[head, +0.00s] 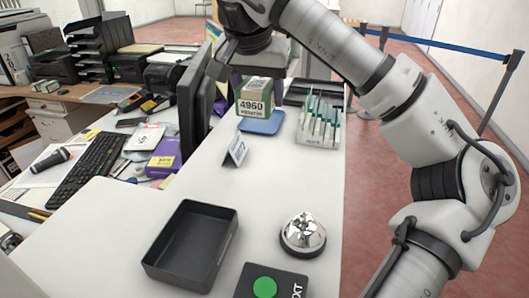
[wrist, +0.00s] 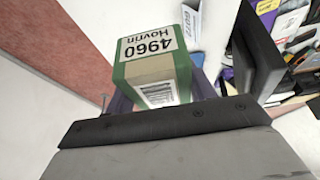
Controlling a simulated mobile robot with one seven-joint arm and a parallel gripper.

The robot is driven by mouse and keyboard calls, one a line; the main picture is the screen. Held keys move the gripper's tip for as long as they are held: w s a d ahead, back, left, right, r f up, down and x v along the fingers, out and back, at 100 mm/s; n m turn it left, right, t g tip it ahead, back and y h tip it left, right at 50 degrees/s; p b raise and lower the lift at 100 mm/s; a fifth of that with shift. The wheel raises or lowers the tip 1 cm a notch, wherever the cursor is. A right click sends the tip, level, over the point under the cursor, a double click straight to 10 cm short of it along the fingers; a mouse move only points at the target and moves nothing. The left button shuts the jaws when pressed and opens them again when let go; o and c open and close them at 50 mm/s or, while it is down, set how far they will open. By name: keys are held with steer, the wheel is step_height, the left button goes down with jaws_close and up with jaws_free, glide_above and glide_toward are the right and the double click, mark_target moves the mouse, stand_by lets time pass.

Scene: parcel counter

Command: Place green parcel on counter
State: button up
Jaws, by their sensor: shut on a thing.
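The green parcel (head: 254,98) is a small box with a white label reading "4960". My gripper (head: 252,80) is shut on it and holds it above the white counter (head: 290,180), in front of the monitor's right side. In the wrist view the green parcel (wrist: 153,62) shows its green edges, the "4960 Hovrin" label and a barcode label. My gripper's dark body (wrist: 165,125) hides its lower part there.
A small sign (head: 236,148), a rack of leaflets (head: 320,122), a black tray (head: 192,248), a bell (head: 303,233) and a green-button box (head: 266,285) stand on the counter. A monitor (head: 195,98) borders its left. The counter's middle is clear.

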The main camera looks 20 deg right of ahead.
mark_target(262, 177)
step_height(262, 177, down, 18)
steer(key=shift+r+p, duration=0.15)
steer(key=shift+p, duration=0.65)
steer(key=shift+f+b, duration=0.25)
steer(key=shift+b, duration=0.15)
steer(key=o, duration=1.1)
steer(key=shift+r, duration=0.15)
steer(key=shift+r+p, duration=0.25)
steer(key=shift+p, duration=0.3)
steer(key=b+v, duration=0.1)
steer(key=v, duration=1)
steer(key=shift+s+r+b, duration=0.15)
steer(key=shift+r+b, duration=0.2)
